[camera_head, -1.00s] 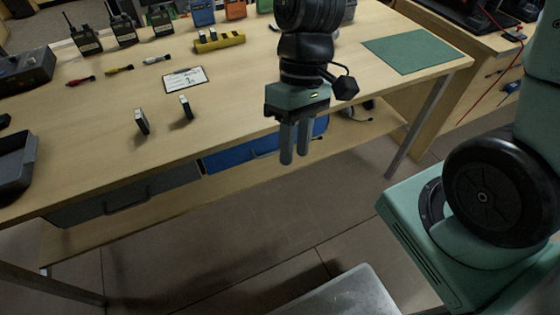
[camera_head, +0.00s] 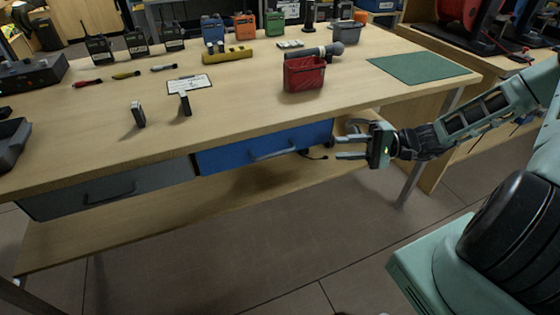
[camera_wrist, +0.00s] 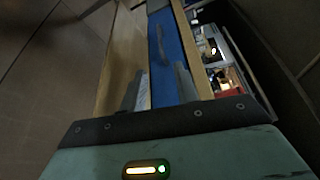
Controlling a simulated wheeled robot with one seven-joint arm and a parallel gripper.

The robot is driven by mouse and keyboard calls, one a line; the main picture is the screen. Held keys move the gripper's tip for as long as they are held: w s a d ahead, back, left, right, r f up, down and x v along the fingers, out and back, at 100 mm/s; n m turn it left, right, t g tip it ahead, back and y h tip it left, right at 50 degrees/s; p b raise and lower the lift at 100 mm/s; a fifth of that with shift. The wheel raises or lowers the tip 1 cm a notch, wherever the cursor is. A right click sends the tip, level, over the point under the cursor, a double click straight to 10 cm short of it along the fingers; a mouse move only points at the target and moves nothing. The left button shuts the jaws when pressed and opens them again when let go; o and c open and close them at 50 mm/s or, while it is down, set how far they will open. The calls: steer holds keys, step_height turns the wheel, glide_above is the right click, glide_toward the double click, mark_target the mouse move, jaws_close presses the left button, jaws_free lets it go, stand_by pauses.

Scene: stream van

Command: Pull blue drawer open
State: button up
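The blue drawer (camera_head: 222,158) sits under the front edge of the wooden table, its front looking about flush and shut. Its curved handle (camera_head: 273,153) is on the front face. My gripper (camera_head: 338,148) is open and empty, just right of the drawer, with its fingers pointing left toward it and apart from the handle. In the wrist view my two fingers (camera_wrist: 158,82) are spread. The blue drawer front (camera_wrist: 170,45) runs away from me there, with the handle (camera_wrist: 160,42) beyond the fingertips.
A grey drawer (camera_head: 110,190) with its own handle is left of the blue one. The tabletop (camera_head: 230,110) holds a red bin (camera_head: 304,73), a green mat (camera_head: 424,67), radios and small items. A table leg (camera_head: 414,178) stands below my gripper. A lower shelf (camera_head: 150,215) runs underneath.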

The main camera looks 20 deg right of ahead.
mark_target(283, 152)
steer(key=x, duration=1.7)
steer(key=shift+b, duration=0.4)
jaws_close()
